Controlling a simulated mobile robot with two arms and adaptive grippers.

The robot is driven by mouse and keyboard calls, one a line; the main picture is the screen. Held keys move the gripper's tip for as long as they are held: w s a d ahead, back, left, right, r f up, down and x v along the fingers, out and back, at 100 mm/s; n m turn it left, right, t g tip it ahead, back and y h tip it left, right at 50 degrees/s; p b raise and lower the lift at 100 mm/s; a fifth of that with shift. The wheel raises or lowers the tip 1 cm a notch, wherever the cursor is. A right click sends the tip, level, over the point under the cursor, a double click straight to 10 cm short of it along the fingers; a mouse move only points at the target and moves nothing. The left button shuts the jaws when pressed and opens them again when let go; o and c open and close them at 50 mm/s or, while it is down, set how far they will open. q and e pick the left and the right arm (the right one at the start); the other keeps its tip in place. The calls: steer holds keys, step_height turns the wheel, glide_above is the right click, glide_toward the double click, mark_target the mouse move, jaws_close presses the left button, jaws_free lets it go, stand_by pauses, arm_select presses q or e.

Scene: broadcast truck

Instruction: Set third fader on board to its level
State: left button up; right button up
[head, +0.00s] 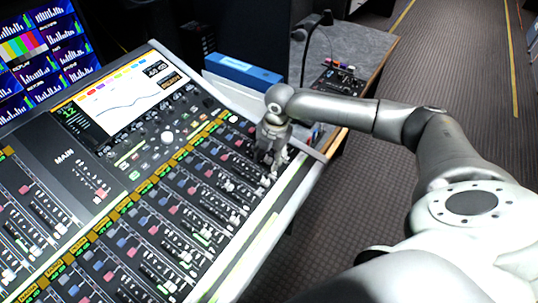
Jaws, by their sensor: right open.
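The mixing board (284,194) fills the left and middle of the head view, with rows of white-capped faders in dark slots. My right gripper (266,172) points down over the far right end of the nearest fader bank. Its jaws are open, with nothing visible between them. It covers the faders beneath it, and I cannot tell whether the fingertips touch any cap. Other faders (205,238) in this bank show to the left of the gripper. I cannot tell which one is the third fader. My left gripper is not in view.
The board's screen (130,95) shows a curve. A monitor wall (40,50) stands behind it. A blue box (243,71) lies beyond the board. A grey desk (355,45) holds a small control panel (340,82). Carpeted floor is open at right.

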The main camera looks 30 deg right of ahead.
steer(key=c, duration=0.4)
jaws_close()
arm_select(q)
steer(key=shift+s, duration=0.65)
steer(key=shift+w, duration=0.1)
